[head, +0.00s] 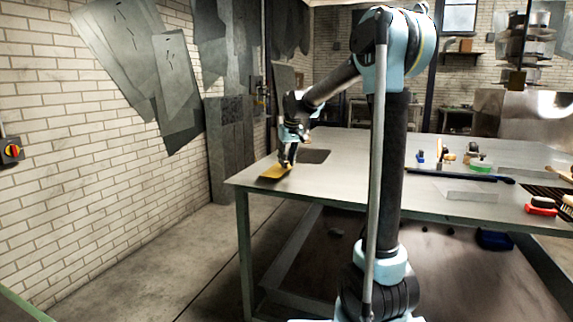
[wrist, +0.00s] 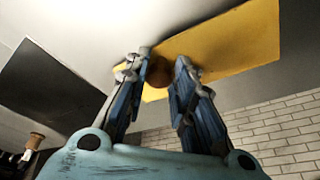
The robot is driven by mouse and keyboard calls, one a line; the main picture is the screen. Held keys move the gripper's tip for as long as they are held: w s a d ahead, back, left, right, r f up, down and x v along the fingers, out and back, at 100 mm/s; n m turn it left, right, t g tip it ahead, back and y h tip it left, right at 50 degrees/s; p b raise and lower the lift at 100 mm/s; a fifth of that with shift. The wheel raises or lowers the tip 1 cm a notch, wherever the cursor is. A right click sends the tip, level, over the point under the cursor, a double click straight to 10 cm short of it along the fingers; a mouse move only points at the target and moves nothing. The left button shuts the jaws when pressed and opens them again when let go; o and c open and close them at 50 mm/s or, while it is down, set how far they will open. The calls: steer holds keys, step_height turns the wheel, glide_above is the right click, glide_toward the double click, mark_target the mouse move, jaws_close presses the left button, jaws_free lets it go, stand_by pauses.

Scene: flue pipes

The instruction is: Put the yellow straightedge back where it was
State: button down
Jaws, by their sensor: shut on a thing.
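The yellow straightedge (head: 275,172) is a flat yellow plate at the left end of the workbench in the head view. In the wrist view the yellow straightedge (wrist: 225,45) runs from the middle to the upper right, with a round brown knob (wrist: 157,72) on it. My gripper (head: 286,163) is over the plate, pointing down. In the wrist view my gripper (wrist: 162,66) has its two fingers on either side of the knob, shut on it. I cannot tell whether the plate touches the bench top or hangs just above it. The fingers hide part of it.
A dark flat sheet (head: 313,156) lies on the workbench (head: 350,170) just right of the plate. A long dark bar (head: 450,175), a clear block (head: 470,194) and small tools stand farther right. The bench's left edge is close.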

steer(key=shift+f, duration=0.6)
steer(key=c, duration=1.4)
jaws_free()
steer(key=shift+o, duration=0.2)
steer(key=v, duration=1.2)
steer(key=shift+s, duration=0.1)
